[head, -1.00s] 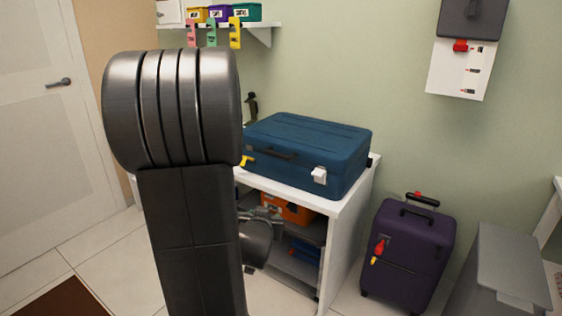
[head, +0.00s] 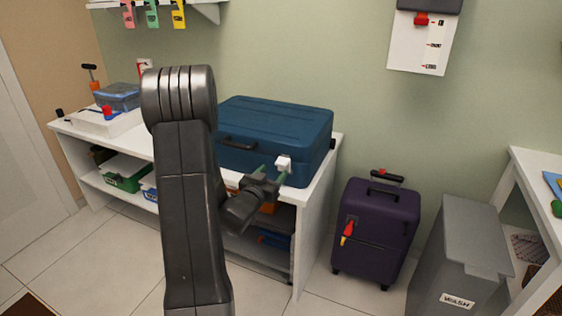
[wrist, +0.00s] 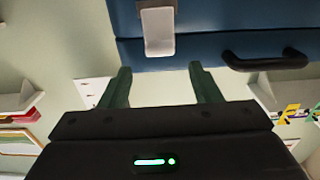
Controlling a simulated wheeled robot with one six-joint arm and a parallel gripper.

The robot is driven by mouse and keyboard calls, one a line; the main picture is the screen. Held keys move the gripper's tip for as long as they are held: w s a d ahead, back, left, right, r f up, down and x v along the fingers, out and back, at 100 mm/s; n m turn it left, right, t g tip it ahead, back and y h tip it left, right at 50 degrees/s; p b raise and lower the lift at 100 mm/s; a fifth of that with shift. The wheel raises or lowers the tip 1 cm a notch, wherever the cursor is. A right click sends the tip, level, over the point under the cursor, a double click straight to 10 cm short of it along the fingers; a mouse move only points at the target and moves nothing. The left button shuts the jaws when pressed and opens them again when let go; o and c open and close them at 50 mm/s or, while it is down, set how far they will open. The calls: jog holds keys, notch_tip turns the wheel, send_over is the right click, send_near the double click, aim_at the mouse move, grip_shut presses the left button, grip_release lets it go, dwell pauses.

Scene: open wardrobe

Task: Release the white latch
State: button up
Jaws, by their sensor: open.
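The white latch (head: 283,163) is on the front of the blue suitcase (head: 270,122), near its right end. The suitcase lies closed and flat on a white bench. In the wrist view the latch (wrist: 158,28) hangs down over the suitcase's seam, and the black handle (wrist: 266,61) is to its right. My gripper (head: 272,172) is at the front of the suitcase, close to the latch in the head view. In the wrist view its two green fingers (wrist: 160,84) are spread apart and empty, with the latch just beyond the gap between them. I see no contact.
The white bench (head: 319,185) has shelves below with an orange case. A purple suitcase (head: 374,228) and a grey bin (head: 463,255) stand at right on the floor. My arm hides part of the bench.

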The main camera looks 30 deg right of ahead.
aim_at(280, 164)
jog(key=x, duration=0.7)
jog(key=shift+w+d, duration=0.2)
jog(key=c, duration=0.9)
